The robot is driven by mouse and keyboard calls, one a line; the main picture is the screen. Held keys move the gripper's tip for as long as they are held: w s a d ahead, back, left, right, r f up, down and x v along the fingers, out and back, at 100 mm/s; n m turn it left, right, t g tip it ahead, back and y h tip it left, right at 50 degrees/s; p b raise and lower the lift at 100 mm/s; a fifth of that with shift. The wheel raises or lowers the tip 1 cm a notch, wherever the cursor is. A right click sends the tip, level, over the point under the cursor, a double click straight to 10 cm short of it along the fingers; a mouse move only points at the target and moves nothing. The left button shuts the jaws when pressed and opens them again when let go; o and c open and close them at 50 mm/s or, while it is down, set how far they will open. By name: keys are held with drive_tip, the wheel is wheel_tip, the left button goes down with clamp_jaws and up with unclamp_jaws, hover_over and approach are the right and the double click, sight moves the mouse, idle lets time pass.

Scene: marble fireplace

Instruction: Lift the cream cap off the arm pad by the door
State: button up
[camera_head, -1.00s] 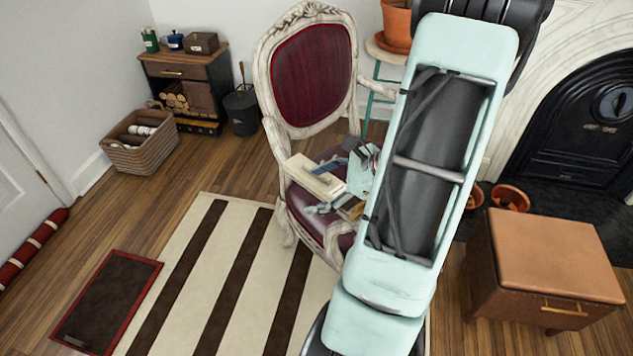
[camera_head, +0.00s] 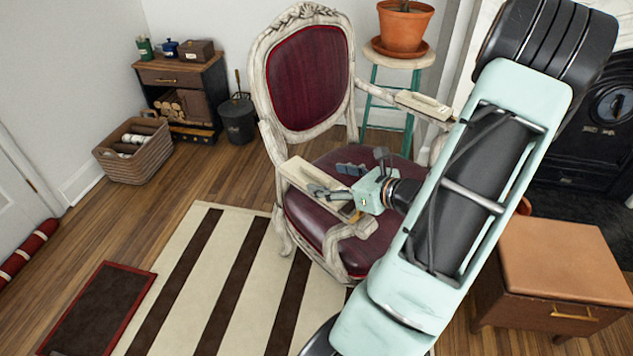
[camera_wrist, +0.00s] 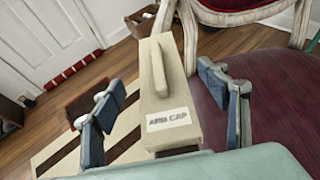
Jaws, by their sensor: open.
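The cream cap (camera_head: 299,173) by the door is a long block on the left arm of the carved armchair (camera_head: 307,78). In the wrist view the cap (camera_wrist: 183,128) carries a label reading "ARM CAP" and has a raised ridge (camera_wrist: 159,68) on top. My gripper (camera_head: 338,180) is over the seat side of that arm, near the cap's front end. In the wrist view my gripper (camera_wrist: 163,82) is open, with one finger on each side of the cap and visible gaps. The pad under the cap is hidden.
A similar cream cap (camera_head: 424,105) lies on the chair's other arm. A potted plant (camera_head: 404,28) on a teal stool (camera_head: 388,88) stands behind it. A brown leather-topped cabinet (camera_head: 553,265) is at right. The striped rug (camera_head: 225,275) in front is clear.

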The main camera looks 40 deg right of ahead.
sight(322, 176)
drive_tip(key=b+x, duration=0.1)
drive_tip(key=x, duration=0.4)
drive_tip(key=shift+a+b, duration=0.1)
drive_tip(key=shift+b, duration=0.25)
drive_tip(key=shift+r, duration=0.1)
drive_tip(key=c, duration=1.2)
drive_tip(key=shift+r, duration=0.15)
drive_tip(key=shift+c, duration=0.2)
